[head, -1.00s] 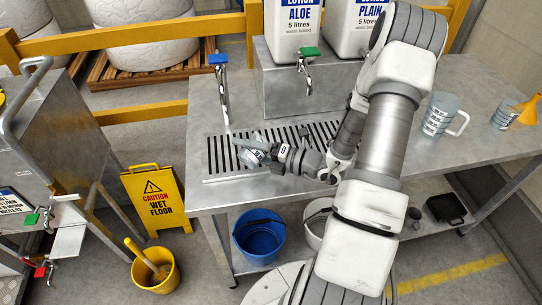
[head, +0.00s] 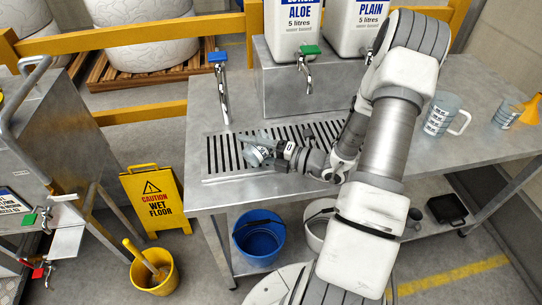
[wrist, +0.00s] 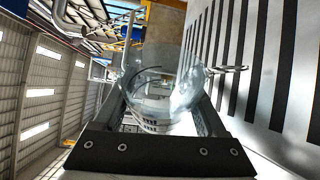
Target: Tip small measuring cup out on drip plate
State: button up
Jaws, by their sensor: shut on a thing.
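The small measuring cup (head: 255,154) is clear with dark markings. My gripper (head: 270,153) is shut on it, low over the drip plate (head: 222,160), a slotted metal grille on the bench. In the wrist view the cup (wrist: 160,95) sits between the two fingers, see-through, with the plate's dark slots (wrist: 250,60) at the right. The cup looks tilted well over on its side.
A blue-handled tap (head: 220,85) stands behind the plate. A green-handled tap (head: 306,70) is on the lotion stand. A larger jug (head: 440,114), another cup (head: 507,113) and an orange funnel (head: 530,108) are at the right. A blue bucket (head: 258,238) is below.

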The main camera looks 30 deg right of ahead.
jog(key=shift+r+p, duration=0.1)
jog(key=shift+p, duration=0.2)
jog(key=shift+r+m+p, duration=0.1)
jog(key=shift+m+p, duration=0.3)
jog(key=shift+r+m+p, duration=0.25)
jog(key=shift+m+p, duration=0.15)
jog(key=shift+p, duration=0.15)
jog(key=shift+d+t+y, duration=0.15)
jog(key=shift+t+y, duration=0.15)
jog(key=shift+r+m+p, duration=0.1)
jog(key=shift+m+p, duration=0.4)
